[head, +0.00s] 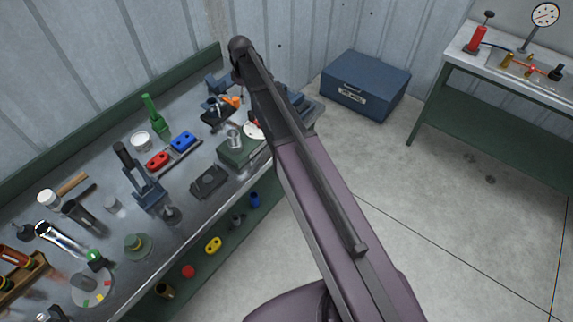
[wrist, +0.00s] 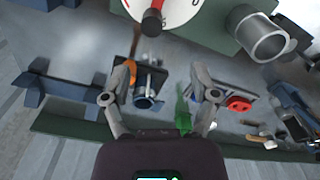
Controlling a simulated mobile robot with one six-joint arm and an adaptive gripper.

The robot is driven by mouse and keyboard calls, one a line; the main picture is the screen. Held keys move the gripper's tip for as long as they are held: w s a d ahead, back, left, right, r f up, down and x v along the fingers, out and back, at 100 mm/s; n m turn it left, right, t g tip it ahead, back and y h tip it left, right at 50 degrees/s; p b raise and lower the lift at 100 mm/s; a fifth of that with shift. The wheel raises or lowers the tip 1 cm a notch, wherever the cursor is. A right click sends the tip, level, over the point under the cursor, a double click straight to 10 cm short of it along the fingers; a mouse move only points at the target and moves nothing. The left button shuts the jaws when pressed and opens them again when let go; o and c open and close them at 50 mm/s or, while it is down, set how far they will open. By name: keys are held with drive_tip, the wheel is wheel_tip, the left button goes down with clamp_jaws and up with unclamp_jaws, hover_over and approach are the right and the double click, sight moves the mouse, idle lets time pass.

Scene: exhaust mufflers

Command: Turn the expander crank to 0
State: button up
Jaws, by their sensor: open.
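The expander is a green block with a metal cylinder (wrist: 262,38) on top. A white round dial with red marks (wrist: 178,8) sits beside it, cut off by the top edge of the wrist view. A dark knob (wrist: 152,22) with a reddish part lies over the dial's rim and looks like the crank's handle. In the head view the dial (head: 253,130) is partly hidden behind my arm, next to the green block (head: 232,153). My gripper (wrist: 162,80) is open and empty, apart from the knob. My arm hides it in the head view. The dial's numbers are unreadable.
Between the fingers in the picture stands a small dark fixture with a blue ring (wrist: 148,102). The bench (head: 185,225) is crowded. A blue chest (head: 365,84) stands on the floor.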

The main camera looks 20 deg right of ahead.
drive_tip(key=s+d+f+m+b, duration=0.2)
drive_tip(key=s+f+m+b, duration=0.1)
drive_tip(key=s, duration=0.6)
drive_tip(key=s+d+f+m+b, duration=0.2)
drive_tip(key=s+f+m+b, duration=0.2)
drive_tip(key=s, duration=0.6)
drive_tip(key=s+d+f+m+b, duration=0.2)
drive_tip(key=s+f+m+b, duration=0.1)
drive_tip(key=s, duration=0.6)
drive_tip(key=shift+s+d+f+m+b, duration=0.2)
drive_tip(key=shift+m+b, duration=0.3)
drive_tip(key=shift+m, duration=0.5)
drive_tip(key=shift+w+r, duration=0.1)
wheel_tip(320, 180, up, 14)
drive_tip(key=f+n+p, duration=0.1)
drive_tip(key=n+p, duration=0.8)
drive_tip(key=p, duration=0.5)
hover_over(251, 113)
drive_tip(key=shift+w+r, duration=0.1)
drive_tip(key=shift+r, duration=0.1)
drive_tip(key=shift+f+b, duration=0.2)
drive_tip(key=shift+b, duration=0.25)
wheel_tip(251, 113, down, 13)
drive_tip(key=b, duration=1.3)
drive_tip(key=shift+f, duration=0.2)
